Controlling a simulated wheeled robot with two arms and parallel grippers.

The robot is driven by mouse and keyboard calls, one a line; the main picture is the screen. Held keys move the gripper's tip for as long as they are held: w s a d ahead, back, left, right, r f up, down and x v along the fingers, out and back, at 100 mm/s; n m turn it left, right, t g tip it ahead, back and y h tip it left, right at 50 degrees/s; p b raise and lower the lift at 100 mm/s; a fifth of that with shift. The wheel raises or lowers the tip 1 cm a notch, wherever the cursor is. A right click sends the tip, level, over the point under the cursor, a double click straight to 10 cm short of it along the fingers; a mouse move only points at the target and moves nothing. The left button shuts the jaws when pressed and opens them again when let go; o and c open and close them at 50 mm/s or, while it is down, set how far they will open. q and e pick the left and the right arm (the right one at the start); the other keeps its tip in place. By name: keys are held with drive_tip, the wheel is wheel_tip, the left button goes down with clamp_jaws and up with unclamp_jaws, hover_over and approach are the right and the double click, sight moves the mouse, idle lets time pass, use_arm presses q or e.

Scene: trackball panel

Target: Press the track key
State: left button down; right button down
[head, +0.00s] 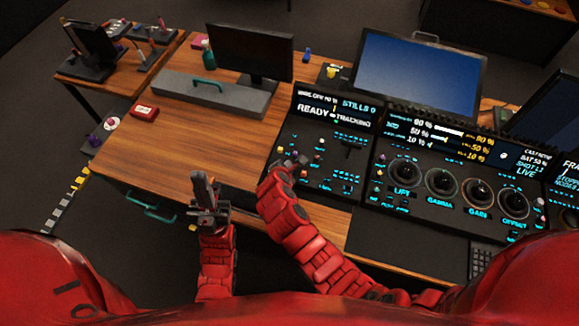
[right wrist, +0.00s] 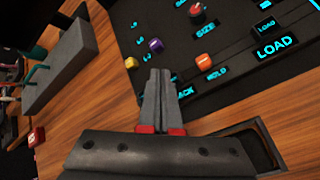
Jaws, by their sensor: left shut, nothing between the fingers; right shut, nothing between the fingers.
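The track panel (head: 338,137) lies on the wooden desk in the head view, with a small screen reading "READY" and "TRACKING". My right gripper (head: 300,160) is shut and empty, its tips over the panel's lower left part. In the right wrist view its closed fingers (right wrist: 160,72) point at the panel, beside a partly hidden label ending in "ACK" (right wrist: 185,92). The key by that label is mostly hidden behind the fingertips; I cannot tell whether they touch it. My left gripper (head: 205,185) is shut and empty by the desk's front edge.
In the right wrist view, an orange key (right wrist: 204,62) sits by "HOLD", with a purple key (right wrist: 156,45), a yellow key (right wrist: 131,62) and a red knob (right wrist: 197,12) nearby. A console with large dials (head: 440,181) stands right of the panel. Bare desk (head: 165,140) lies left.

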wheel_tip(320, 180, up, 5)
drive_tip(key=p, duration=0.4)
idle(0.3)
idle(0.6)
